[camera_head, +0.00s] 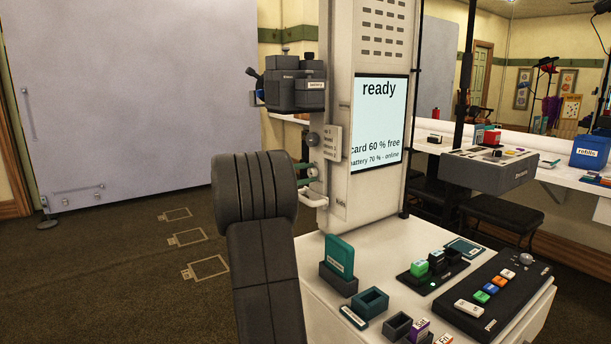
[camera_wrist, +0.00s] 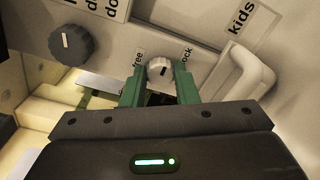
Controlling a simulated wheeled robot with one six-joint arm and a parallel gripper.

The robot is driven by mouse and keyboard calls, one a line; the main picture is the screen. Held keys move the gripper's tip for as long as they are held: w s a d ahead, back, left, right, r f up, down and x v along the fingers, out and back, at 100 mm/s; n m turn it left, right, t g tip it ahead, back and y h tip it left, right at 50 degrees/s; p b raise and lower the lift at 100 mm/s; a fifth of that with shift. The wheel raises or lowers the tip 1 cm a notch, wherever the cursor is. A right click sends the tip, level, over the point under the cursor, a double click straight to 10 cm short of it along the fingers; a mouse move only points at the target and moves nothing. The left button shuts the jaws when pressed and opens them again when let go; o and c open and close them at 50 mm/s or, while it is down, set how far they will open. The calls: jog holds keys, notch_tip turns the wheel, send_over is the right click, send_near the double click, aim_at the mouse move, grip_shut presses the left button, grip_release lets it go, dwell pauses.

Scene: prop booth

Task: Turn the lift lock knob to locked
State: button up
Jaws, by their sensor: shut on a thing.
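The lift lock knob (camera_wrist: 160,69) is a small light round knob on the column's pale side panel in the wrist view. A "free" label (camera_wrist: 138,58) is at its left and a partly covered "lock" label (camera_wrist: 186,55) at its right. A short dark mark shows on its face; which label it points to is hard to tell. My gripper (camera_wrist: 159,76) has its green fingers on either side of the knob, shut on it. In the head view my gripper (camera_head: 309,172) is at the column's side, partly hidden by my arm.
A larger dark knob (camera_wrist: 72,45) is up and left of the lock knob. A white handle (camera_wrist: 248,78) beside the "kids" label stands close to the right finger. In the head view, the booth screen (camera_head: 379,125) reads "ready". Blocks and a button panel (camera_head: 492,295) occupy the white counter below.

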jog(key=o, duration=1)
jog(key=p+v, duration=0.2)
jog(key=v, duration=1.1)
jog(key=shift+s+a, duration=0.25)
jog(key=shift+a, duration=0.1)
jog(key=b+x, duration=0.2)
jog(key=x, duration=1)
jog(key=shift+w+d, duration=0.25)
jog(key=shift+d, duration=0.05)
jog(key=shift+w+d, duration=0.35)
jog(key=shift+d, duration=0.1)
